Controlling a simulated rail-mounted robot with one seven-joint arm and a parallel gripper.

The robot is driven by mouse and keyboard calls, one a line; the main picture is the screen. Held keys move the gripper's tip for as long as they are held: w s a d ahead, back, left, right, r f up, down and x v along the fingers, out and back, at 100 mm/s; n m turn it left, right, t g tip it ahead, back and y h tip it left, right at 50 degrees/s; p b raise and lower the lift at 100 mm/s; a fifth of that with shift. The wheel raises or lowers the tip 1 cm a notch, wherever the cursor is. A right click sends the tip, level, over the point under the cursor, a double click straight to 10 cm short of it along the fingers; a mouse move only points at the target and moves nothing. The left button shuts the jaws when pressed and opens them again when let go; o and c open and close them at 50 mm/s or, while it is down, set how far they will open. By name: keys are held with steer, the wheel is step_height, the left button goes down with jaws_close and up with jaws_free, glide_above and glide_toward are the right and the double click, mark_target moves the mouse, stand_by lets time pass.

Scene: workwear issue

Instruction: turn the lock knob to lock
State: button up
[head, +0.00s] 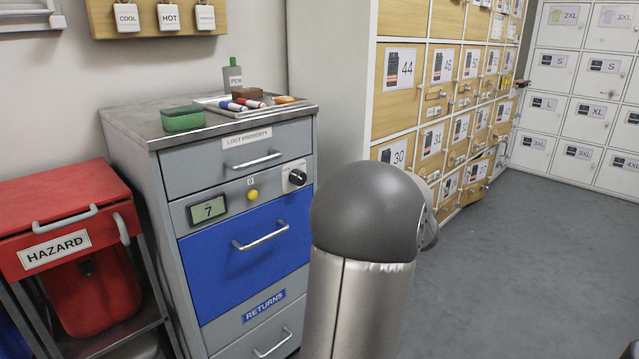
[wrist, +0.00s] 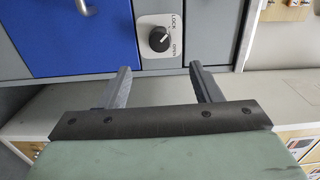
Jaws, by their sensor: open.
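The lock knob is a round black dial on a white plate, on the right of the grey cabinet's control strip in the head view (head: 297,177). In the wrist view the knob (wrist: 159,39) sits just beyond my fingertips, roughly centred between them. Its plate is marked LOCK and OPEN; a small white mark shows on the dial, but its exact setting is hard to tell. My gripper (wrist: 160,69) is open and empty, its two fingers apart and not around the knob. In the head view the gripper is hidden behind my arm.
The strip also holds a display reading 7 (head: 208,209) and a yellow button (head: 253,195). A blue drawer (head: 225,262) with a handle is below. A tray (head: 212,103) with pens and a green box (head: 183,119) stand on top. A red hazard bin (head: 60,215) is left.

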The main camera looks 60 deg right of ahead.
steer(key=shift+s+a+p, duration=0.2)
steer(key=shift+s+a, duration=0.05)
steer(key=shift+s, duration=0.9)
steer(key=shift+s+a+p, duration=0.15)
steer(key=shift+s+a, duration=0.05)
steer(key=shift+s, duration=0.95)
steer(key=shift+w, duration=0.1)
